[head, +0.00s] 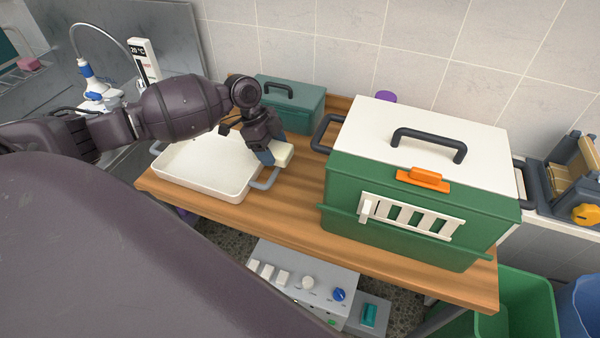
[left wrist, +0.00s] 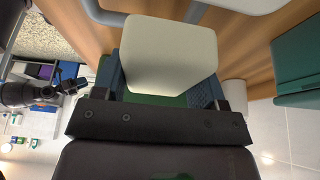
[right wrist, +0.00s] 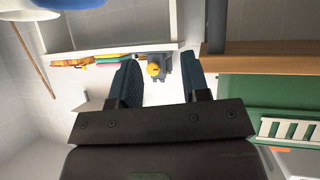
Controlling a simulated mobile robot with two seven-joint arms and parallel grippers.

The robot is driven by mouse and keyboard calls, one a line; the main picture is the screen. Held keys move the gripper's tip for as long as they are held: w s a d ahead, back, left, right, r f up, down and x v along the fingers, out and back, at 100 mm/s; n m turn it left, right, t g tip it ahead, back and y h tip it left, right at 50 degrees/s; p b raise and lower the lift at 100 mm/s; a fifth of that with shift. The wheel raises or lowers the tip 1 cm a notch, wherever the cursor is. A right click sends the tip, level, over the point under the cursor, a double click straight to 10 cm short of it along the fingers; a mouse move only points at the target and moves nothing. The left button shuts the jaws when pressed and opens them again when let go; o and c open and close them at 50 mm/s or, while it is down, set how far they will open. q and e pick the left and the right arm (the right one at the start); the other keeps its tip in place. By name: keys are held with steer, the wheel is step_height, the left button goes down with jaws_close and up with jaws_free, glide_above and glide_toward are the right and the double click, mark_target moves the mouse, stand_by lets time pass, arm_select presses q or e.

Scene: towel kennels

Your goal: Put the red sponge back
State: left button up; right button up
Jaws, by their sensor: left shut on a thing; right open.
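My left gripper (head: 268,150) is shut on a pale cream block (head: 284,154), held above the table beside the right end of the white tray. In the left wrist view the cream block (left wrist: 172,50) sits between both fingers; a green patch shows below it, and I cannot tell what it is. No clearly red sponge shows. A small pinkish-red block (head: 28,63) lies on a wire rack at the far left of the head view; I cannot tell if it is the sponge. My right gripper (right wrist: 160,82) is open and empty, outside the head view.
The white tray (head: 205,187) stands on the wooden table (head: 285,235). A teal box (head: 305,108) stands behind it. A large green kennel (head: 345,185) with a white lid fills the table's right side. A grey control box (head: 268,295) stands below; green and blue bins are at lower right.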

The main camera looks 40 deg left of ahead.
arm_select(q)
glide_above(304, 184)
steer(key=a, duration=0.1)
step_height(304, 184, down, 2)
steer(key=shift+a+f+p, duration=0.15)
steer(key=shift+f+p, duration=0.1)
steer(key=shift+p, duration=0.15)
steer(key=shift+s+f, duration=0.1)
steer(key=shift+f, duration=0.65)
step_height(304, 184, down, 2)
steer(key=shift+f, duration=0.55)
arm_select(e)
steer(key=shift+d+r, duration=0.15)
steer(key=shift+r, duration=0.5)
steer(key=shift+w+r, duration=0.1)
arm_select(q)
steer(key=o, duration=0.9)
steer(key=shift+f, duration=0.1)
steer(key=shift+c, duration=0.2)
arm_select(e)
steer(key=shift+w+r, duration=0.2)
steer(key=shift+w, duration=0.05)
